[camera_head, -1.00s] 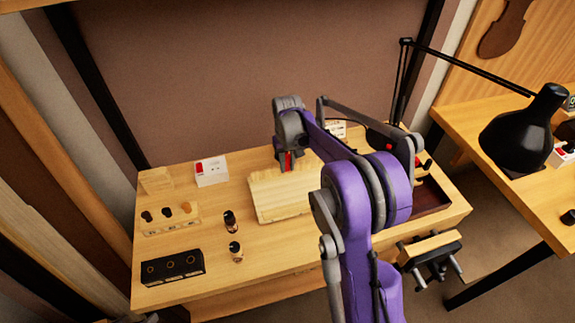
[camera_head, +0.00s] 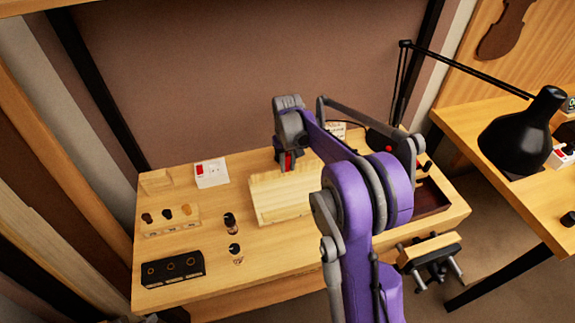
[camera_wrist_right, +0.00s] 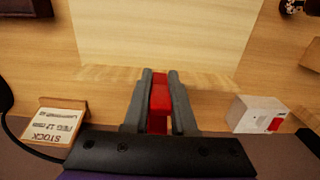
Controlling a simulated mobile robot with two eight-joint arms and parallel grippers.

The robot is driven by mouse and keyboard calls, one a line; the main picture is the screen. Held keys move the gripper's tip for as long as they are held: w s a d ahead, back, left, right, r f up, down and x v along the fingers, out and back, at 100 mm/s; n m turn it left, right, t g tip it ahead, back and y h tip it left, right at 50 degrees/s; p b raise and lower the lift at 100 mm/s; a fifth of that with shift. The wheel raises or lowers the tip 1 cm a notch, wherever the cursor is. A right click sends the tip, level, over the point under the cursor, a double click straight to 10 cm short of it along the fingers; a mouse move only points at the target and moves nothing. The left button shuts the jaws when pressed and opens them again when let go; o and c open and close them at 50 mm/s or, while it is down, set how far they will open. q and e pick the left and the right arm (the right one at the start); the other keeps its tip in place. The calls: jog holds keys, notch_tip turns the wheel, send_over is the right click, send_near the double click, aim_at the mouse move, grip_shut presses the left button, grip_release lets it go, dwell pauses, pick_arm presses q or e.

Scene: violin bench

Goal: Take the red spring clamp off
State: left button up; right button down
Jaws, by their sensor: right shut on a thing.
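The red spring clamp (camera_wrist_right: 160,98) is between the two grey fingers of my right gripper (camera_wrist_right: 160,78) in the right wrist view. The gripper is shut on it. In the head view my right gripper (camera_head: 287,160) points down at the far edge of a pale wooden board (camera_head: 275,200), with a little red of the clamp (camera_head: 288,160) showing. The board's edge also shows beyond the fingertips in the wrist view (camera_wrist_right: 165,30). I cannot tell whether the clamp still touches the board. My left gripper is not in view.
A white box with a red mark (camera_head: 211,173) stands left of the board. Two small bottles (camera_head: 231,222) and a black holder (camera_head: 172,268) are at the front left. A dark tray (camera_head: 432,198) lies at the right. A stock label (camera_wrist_right: 55,125) stands near the gripper.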

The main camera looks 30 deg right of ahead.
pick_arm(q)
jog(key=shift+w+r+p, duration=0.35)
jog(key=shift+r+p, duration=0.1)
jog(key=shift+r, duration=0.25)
pick_arm(e)
jog(key=shift+r, duration=1.2)
jog(key=shift+w+r+p, duration=0.1)
jog(key=shift+r+p, duration=1.1)
jog(key=shift+r, duration=2.35)
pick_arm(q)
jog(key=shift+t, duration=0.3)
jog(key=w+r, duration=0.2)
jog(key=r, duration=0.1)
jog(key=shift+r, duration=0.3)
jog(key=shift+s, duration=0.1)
pick_arm(e)
jog(key=shift+f, duration=0.1)
